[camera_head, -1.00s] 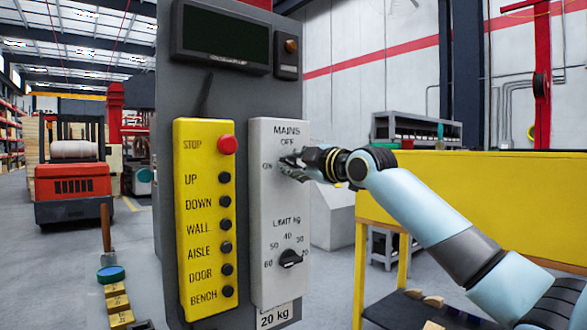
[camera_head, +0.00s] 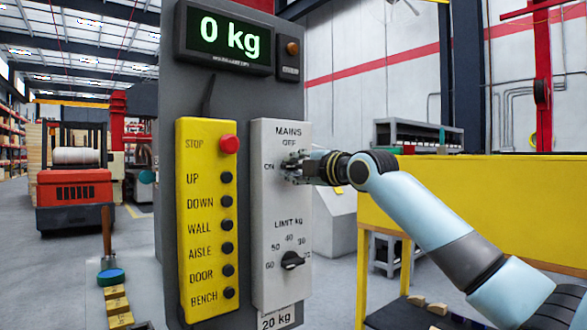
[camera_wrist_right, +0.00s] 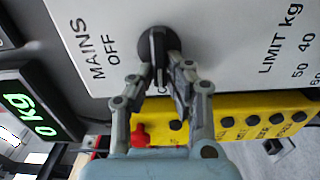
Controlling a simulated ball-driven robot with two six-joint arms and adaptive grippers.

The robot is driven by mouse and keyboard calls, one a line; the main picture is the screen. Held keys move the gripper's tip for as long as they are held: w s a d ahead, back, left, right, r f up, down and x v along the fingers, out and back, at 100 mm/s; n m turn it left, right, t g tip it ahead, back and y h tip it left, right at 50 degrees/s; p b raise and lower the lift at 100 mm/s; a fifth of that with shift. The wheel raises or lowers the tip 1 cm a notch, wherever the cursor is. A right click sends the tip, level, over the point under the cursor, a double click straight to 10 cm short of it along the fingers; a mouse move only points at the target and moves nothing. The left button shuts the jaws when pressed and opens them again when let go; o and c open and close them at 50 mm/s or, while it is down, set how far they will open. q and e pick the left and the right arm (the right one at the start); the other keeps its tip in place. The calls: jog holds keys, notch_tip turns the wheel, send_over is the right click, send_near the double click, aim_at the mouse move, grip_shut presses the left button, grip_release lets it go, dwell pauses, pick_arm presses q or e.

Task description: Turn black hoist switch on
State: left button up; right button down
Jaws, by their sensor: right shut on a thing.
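The black mains switch (camera_wrist_right: 155,45) is a round knob with a raised ridge on the white panel (camera_head: 282,210), under the words MAINS and OFF. In the right wrist view its ridge runs toward the yellow panel, the side that bears the ON mark in the head view. My right gripper (camera_wrist_right: 158,68) is shut on this knob, one finger on each side of the ridge. In the head view my right gripper (camera_head: 300,168) hides most of the knob. The display (camera_head: 229,40) is lit and reads 0 kg. My left gripper is not in view.
The yellow button panel (camera_head: 207,215) with a red stop button (camera_head: 229,144) stands just left of the white panel. A black limit knob (camera_head: 291,261) is below the mains switch. A yellow-sided bench (camera_head: 490,205) stands at right, behind my right arm.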

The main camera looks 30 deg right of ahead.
jog(key=shift+f, duration=0.1)
jog(key=c, duration=1.4)
grip_release()
jog(key=shift+o, duration=0.4)
jog(key=s, duration=0.7)
jog(key=shift+s+d, duration=0.25)
